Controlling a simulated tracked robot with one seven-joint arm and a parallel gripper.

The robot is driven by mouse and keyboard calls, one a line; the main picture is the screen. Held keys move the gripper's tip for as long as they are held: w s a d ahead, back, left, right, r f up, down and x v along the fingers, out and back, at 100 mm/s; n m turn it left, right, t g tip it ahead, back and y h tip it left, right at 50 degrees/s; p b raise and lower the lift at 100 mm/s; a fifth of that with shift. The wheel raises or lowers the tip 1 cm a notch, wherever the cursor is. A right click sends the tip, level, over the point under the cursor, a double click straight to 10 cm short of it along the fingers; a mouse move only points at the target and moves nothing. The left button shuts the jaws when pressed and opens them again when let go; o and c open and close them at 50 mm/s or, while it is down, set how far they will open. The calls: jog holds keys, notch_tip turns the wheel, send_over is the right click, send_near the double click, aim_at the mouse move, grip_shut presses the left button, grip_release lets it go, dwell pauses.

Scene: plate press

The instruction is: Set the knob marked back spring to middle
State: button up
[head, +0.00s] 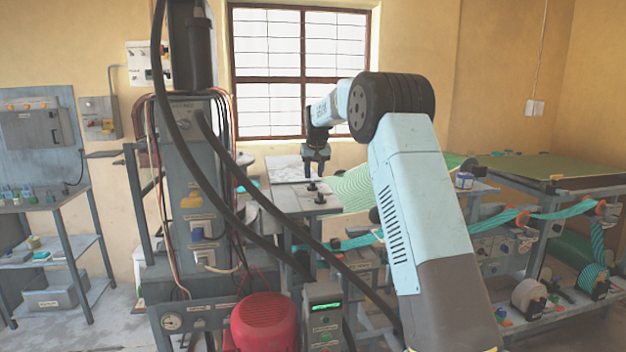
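Two small black knobs stand on the grey metal plate (283,171) of a bench in the middle of the head view. One knob (312,186) is farther back and the other (320,198) is nearer. Their markings are too small to read, so I cannot tell which is marked back spring or how either is set. My gripper (315,174) points down just above the farther knob. Its two fingers look apart, with nothing held between them. I cannot tell whether they touch the knob.
A grey press column (186,190) with black hoses stands left of the plate. A red motor (265,322) and a control box (323,315) with a green display are in front. A green striped sheet (358,187) lies right of the plate. A side table (50,203) stands far left.

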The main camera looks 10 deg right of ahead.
jog(key=v, duration=1)
jog(key=s+r, duration=0.3)
jog(key=s, duration=1.1)
jog(key=s+r, duration=0.3)
jog(key=s, duration=1.2)
jog(key=s+f, duration=0.4)
jog(key=s, duration=0.5)
jog(key=s+d+f, duration=0.1)
jog(key=s+f, duration=0.3)
jog(key=s, duration=0.5)
jog(key=s+f+t, duration=0.1)
jog(key=s+f, duration=0.3)
jog(key=s, duration=0.5)
jog(key=shift+d+f, duration=0.25)
jog(key=shift+f, duration=0.1)
